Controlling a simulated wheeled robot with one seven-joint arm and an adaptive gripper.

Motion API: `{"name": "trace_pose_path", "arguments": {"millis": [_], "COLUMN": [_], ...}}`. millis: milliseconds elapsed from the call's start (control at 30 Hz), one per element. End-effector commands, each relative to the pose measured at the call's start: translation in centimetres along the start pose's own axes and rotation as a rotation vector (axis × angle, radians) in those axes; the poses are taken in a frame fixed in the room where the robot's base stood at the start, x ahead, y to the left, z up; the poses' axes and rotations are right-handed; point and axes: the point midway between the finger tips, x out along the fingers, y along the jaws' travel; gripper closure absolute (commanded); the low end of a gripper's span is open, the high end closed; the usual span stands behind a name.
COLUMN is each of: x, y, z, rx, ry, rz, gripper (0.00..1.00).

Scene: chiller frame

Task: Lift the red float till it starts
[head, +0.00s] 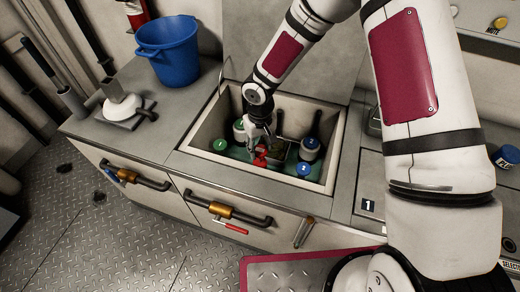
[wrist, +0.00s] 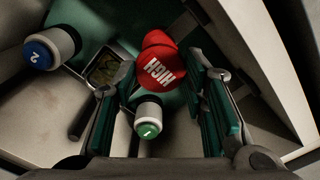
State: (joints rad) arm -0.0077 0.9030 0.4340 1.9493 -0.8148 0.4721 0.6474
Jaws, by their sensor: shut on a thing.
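The red float (head: 260,160) is down inside the open basin (head: 190,143) in the counter. In the wrist view the float (wrist: 160,62) is a rounded red body marked HIGH, between my finger pads. My gripper (head: 262,147) points down into the basin and is shut on the float. In the wrist view my gripper (wrist: 160,88) shows a green-padded finger on each side. The float's underside and any stem or cord are hidden.
A green cap marked 1 (wrist: 148,130) and a blue cap marked 2 (wrist: 42,52) stand close by in the basin. The basin walls surround my gripper. A blue bucket (head: 168,50) stands on the counter at the left.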

Motion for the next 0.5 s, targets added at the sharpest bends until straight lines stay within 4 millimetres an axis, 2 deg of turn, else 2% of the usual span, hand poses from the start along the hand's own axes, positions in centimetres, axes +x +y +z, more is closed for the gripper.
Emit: {"name": "trace_pose_path", "arguments": {"millis": [100, 400, 433, 500], "x": [-1.0, -1.08, -1.09, -1.08], "y": [0.0, 0.01, 0.01, 0.01], "z": [-0.04, -0.12, -0.12, -0.11], "rx": [0.002, 0.0, 0.0, 0.0], "ry": [0.002, 0.003, 0.003, 0.003], "rz": [0.0, 0.0, 0.0, 0.0], "gripper": [1.0, 1.0, 0.57, 0.41]}}
